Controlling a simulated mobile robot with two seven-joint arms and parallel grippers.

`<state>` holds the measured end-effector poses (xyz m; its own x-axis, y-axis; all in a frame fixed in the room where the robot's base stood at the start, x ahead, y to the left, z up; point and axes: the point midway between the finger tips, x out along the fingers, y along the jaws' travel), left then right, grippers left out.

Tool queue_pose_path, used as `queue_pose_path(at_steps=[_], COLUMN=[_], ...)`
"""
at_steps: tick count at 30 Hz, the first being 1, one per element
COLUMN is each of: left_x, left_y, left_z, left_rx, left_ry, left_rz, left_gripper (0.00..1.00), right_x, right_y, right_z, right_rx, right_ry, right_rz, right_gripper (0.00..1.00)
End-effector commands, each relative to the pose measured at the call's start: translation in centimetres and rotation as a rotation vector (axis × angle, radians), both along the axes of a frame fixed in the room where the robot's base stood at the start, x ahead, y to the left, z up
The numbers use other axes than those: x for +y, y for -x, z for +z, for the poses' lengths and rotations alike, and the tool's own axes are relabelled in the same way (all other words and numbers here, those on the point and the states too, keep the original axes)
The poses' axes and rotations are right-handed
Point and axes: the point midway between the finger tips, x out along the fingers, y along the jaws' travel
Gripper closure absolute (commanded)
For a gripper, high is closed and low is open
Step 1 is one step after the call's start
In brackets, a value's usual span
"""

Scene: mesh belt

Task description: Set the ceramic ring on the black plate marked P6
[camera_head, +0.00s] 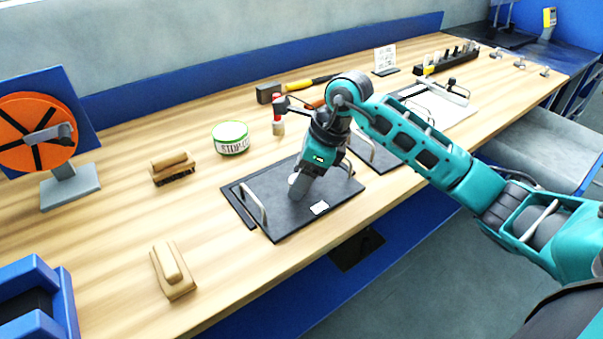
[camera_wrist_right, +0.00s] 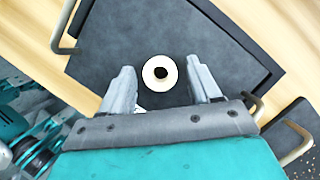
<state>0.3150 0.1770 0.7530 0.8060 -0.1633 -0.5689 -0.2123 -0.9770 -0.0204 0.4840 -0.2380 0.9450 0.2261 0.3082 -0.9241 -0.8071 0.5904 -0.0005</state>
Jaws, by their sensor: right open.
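The white ceramic ring (camera_wrist_right: 160,73) has a dark hole and shows in the right wrist view over the dark plate, between the fingertips. My right gripper (camera_head: 299,188) points down over the black plate (camera_head: 275,219) in the head view. In the right wrist view my right gripper (camera_wrist_right: 161,76) is open, with a gap on either side of the ring. The ring appears to lie flat on the plate. The plate has a wire handle at each end and a white label (camera_head: 319,208); its writing is too small to read. My left gripper is not in view.
Another dark plate (camera_head: 376,153) lies just right, partly behind my arm. A green-and-white tin (camera_head: 230,138), brushes (camera_head: 172,169) (camera_head: 173,270) and a hammer (camera_head: 268,92) lie around. An orange reel (camera_head: 38,133) stands at left. Bare wood (camera_head: 120,240) is free at front left.

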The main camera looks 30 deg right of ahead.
Motion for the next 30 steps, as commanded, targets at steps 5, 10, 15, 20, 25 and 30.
queue_pose_path(at_steps=[5, 10, 15, 20, 25, 30], left_x=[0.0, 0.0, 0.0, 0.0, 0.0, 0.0], left_y=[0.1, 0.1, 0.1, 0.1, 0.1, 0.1], left_z=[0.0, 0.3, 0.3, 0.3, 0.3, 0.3], left_rx=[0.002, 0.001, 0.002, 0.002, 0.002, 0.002], left_ry=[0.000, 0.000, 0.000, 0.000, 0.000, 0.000], left_rz=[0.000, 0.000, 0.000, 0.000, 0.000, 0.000], left_gripper=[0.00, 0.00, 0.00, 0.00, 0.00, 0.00], right_x=[0.0, -0.2, -1.4, -2.4, -3.3, -3.6], right_y=[0.0, 0.1, 0.8, 1.6, 2.3, 2.6], right_z=[0.0, 1.0, 4.1, 7.3, 10.0, 11.2], right_rx=[0.001, -0.003, -0.006, -0.005, -0.003, -0.001], right_ry=[-0.001, 0.001, 0.004, 0.002, 0.001, 0.000], right_rz=[0.000, 0.000, -0.002, -0.001, -0.001, 0.000], right_gripper=[0.38, 0.38, 0.38, 0.38, 0.38, 0.38])
